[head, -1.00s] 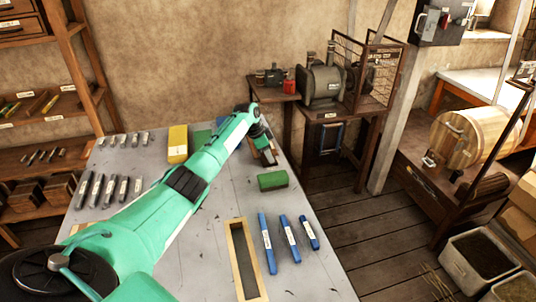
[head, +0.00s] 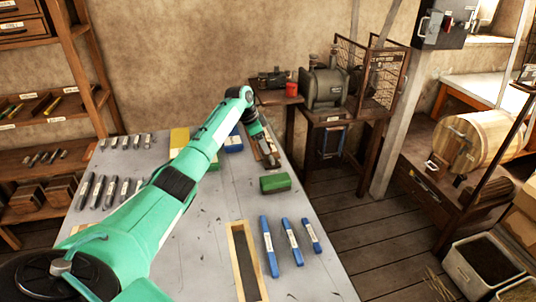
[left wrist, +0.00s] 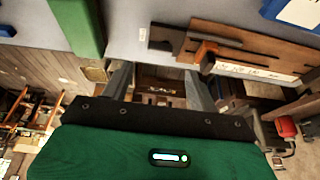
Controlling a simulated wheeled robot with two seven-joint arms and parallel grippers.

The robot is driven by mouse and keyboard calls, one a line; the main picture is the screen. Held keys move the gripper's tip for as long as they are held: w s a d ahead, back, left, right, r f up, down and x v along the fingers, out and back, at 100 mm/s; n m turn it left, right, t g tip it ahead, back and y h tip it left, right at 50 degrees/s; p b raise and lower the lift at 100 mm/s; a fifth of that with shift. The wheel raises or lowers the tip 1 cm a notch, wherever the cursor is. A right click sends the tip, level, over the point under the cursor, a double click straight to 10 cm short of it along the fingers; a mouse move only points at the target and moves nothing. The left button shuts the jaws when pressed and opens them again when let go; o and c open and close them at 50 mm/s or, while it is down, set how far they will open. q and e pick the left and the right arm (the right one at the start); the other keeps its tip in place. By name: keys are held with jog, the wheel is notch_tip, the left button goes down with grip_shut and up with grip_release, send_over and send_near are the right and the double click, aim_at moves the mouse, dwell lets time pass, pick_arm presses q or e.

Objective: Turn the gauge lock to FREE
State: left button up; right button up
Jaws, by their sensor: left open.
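A brown wooden gauge (left wrist: 250,50) lies at the far right part of the grey bench in the left wrist view. It carries a small orange-brown lever (left wrist: 206,52) and a white label strip (left wrist: 252,71) whose lettering is too small to read surely. In the head view the gauge (head: 270,160) is mostly hidden by my left gripper (head: 268,150). In the left wrist view my left gripper (left wrist: 160,88) is open, with nothing between its fingers. Its right finger is close to the lever; I cannot tell whether they touch.
A green block (head: 275,183) lies near the bench's right edge, with several blue bars (head: 290,240) and a wooden tray (head: 232,262) nearer. A yellow block (head: 180,138) is behind my arm. A side table holds a machine (head: 322,88).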

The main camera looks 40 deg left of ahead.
pick_arm(q)
jog(key=b+v, duration=0.1)
jog(key=v, duration=0.5)
jog(key=shift+r, duration=0.3)
jog(key=shift+s+a, duration=0.15)
